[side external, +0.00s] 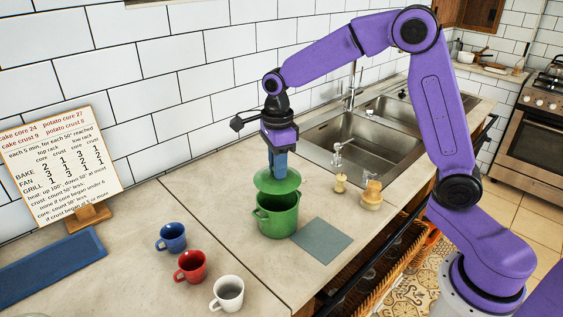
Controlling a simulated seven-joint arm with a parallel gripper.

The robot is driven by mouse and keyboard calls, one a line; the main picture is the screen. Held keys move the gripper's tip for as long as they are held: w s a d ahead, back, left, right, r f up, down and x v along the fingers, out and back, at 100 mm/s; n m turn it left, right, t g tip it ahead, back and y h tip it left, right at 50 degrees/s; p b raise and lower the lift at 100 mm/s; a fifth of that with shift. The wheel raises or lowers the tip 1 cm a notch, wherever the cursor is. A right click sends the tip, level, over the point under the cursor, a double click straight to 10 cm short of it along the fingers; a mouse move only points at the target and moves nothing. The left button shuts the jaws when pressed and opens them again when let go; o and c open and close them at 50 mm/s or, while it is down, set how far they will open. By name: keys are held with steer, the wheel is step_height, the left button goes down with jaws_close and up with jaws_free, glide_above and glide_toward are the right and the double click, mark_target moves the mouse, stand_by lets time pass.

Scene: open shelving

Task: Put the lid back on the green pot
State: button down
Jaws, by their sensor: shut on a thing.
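The green pot (277,219) stands upright on the counter. The green lid (277,181) is directly above the pot's mouth, slightly tilted in the picture, and part of the dark opening shows below it. My gripper (279,166) points down and is shut on the lid at its top. The fingers hide the lid's knob. I cannot tell whether the lid's far edge touches the pot's rim.
A grey-green square mat (321,241) lies right of the pot. Blue (171,238), red (190,266) and white (227,293) mugs stand at the front left. Soap dispensers (339,168) stand by the sink (375,140). A recipe board (62,165) stands at left.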

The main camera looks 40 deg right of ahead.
mark_target(278, 182)
steer(key=shift+f, duration=2.55)
steer(key=shift+f, duration=0.15)
stand_by(0.5)
steer(key=shift+c, duration=2.1)
jaws_free()
steer(key=shift+r, duration=3.5)
